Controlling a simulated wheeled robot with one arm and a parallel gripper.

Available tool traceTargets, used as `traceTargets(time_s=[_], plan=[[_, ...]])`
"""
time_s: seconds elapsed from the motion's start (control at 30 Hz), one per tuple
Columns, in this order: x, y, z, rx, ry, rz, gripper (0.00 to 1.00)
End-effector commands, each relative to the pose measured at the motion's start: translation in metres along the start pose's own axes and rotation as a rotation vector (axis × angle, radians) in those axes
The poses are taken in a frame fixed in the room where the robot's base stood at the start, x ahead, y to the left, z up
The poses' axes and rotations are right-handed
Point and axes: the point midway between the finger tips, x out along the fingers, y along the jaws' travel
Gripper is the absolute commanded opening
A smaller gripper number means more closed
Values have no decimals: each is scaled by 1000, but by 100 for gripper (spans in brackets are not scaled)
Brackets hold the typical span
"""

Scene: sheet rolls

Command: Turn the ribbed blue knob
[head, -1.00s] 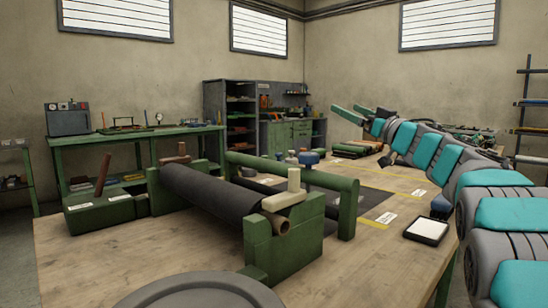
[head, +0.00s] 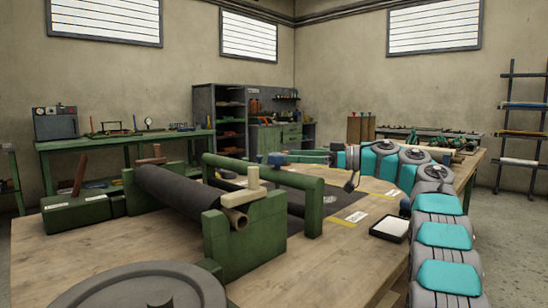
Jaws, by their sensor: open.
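The blue knob (head: 276,159) stands just behind the green rail of the roller frame (head: 311,207), near the middle of the head view. Its ribs are too small to make out. My gripper (head: 294,157) reaches in from the right at the knob's height, with its fingers pointing left. The fingers are open, with their tips close to the knob's right side. I cannot tell whether they touch the knob or reach around it.
A white pad in a black tray (head: 391,228) lies to the right. Bare wooden tabletop (head: 90,247) shows at front left.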

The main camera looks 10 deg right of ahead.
Motion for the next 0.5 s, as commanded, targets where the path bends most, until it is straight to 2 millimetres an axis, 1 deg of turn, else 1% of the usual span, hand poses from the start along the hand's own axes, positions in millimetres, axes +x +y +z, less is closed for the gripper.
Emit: traceTargets(time_s=[0.03,0.2,0.3,0.4,0.5], plan=[[8,-1,1,-1,0,-2,93],[35,0,2,1,1,-2,93],[48,0,2,0,1,-2,93],[56,0,0,0,2,0,93],[59,0,0,-1,2,1,93]])
